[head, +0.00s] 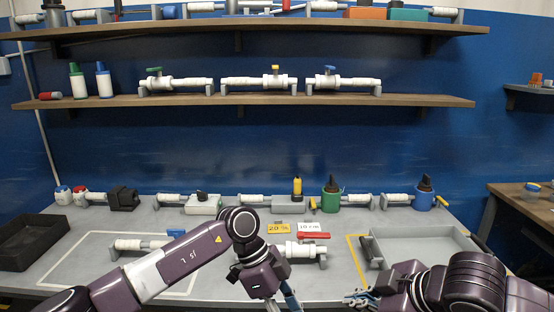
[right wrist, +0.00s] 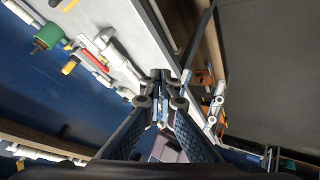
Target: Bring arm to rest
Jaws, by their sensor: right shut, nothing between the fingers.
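My right gripper (head: 362,298) is low at the front of the bench in the head view, in front of the grey tray. Its fingertips meet with nothing between them in the right wrist view (right wrist: 163,80). My left arm comes in from the left and bends down at a purple joint. My left gripper (head: 289,297) points down at the bottom edge, partly cut off, so its opening is unclear. It is in front of a white pipe piece with a red handle (head: 306,245).
A grey tray (head: 376,257) is at the right of the bench and a black tray (head: 30,245) at the left. Pipe pieces, a green container (head: 331,201) and a blue container (head: 424,199) line the back. Two shelves (head: 420,100) hang above.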

